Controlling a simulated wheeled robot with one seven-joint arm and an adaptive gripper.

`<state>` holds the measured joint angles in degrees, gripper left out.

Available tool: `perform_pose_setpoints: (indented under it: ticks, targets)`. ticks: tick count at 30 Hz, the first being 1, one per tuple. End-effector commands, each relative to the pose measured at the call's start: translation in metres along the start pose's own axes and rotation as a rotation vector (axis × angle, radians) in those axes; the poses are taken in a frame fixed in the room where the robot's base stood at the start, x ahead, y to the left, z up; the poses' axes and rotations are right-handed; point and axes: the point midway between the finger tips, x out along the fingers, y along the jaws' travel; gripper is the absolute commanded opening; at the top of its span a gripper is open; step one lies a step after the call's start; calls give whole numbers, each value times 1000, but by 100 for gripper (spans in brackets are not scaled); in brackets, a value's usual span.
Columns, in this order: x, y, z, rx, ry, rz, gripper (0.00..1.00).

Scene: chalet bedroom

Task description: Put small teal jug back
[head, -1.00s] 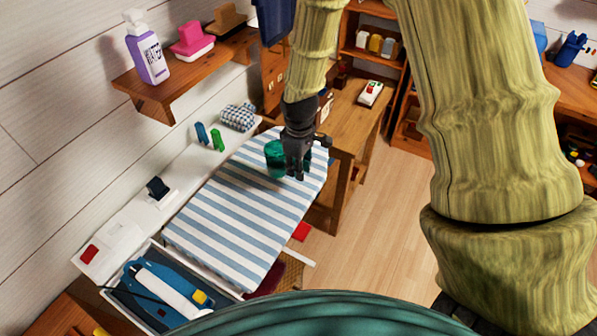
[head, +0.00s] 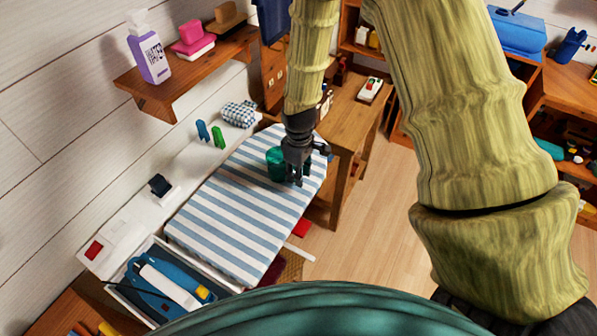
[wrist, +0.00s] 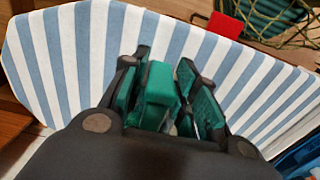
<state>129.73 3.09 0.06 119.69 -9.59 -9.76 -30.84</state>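The small teal jug (head: 276,163) stands on the blue-and-white striped ironing board (head: 230,205), near its far end. My gripper (head: 296,180) points down just right of the jug in the head view and partly covers it. In the wrist view, a teal part of the jug (wrist: 160,88) shows between my two dark fingers (wrist: 165,95), which stand apart on either side of it. More teal shows on or beside each finger. Firm contact with the jug is not visible, and the gripper looks open.
A wooden table (head: 350,115) stands beyond the board, with a small white-and-red item on it. A wall shelf (head: 185,85) at the left holds a purple bottle and several pink and brown items. A blue iron-like tool (head: 165,280) lies in a tray at the board's near end.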

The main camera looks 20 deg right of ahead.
Motion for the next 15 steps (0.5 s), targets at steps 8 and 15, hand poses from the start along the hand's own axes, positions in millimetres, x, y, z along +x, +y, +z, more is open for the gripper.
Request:
perform_pose_setpoints:
  ticks: [8, 15]
  targets:
    - [0, 0, 0, 0, 0, 0, 44]
    - [-6, 0, 0, 0, 1, 1, 44]
